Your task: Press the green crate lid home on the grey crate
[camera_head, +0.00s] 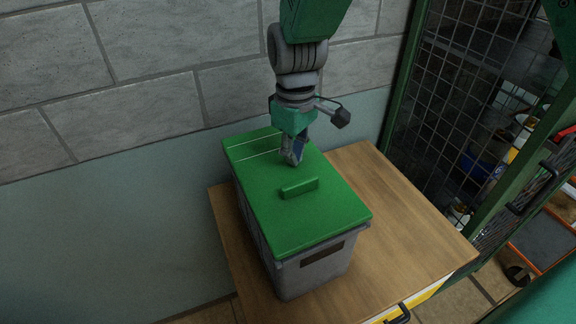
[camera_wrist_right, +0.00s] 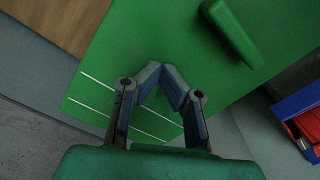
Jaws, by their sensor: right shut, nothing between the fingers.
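The green crate lid (camera_head: 310,215) lies on top of the grey crate (camera_head: 318,270) and covers its opening. A raised green handle bar (camera_head: 299,188) sits near the lid's middle, and thin white lines cross its far part. My right gripper (camera_head: 293,160) is shut and empty, pointing down over the far part of the lid. In the right wrist view its fingertips (camera_wrist_right: 161,75) meet over the green lid (camera_wrist_right: 130,50), apart from the handle bar (camera_wrist_right: 231,32). Whether the fingertips touch the lid I cannot tell. My left gripper is not in view.
The crate stands on a wooden table (camera_head: 400,225) beside a wall (camera_head: 100,220). The tabletop to its right is clear. A green-framed mesh cage (camera_head: 460,90) stands at the right. A blue bin with red contents (camera_wrist_right: 300,115) shows in the right wrist view.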

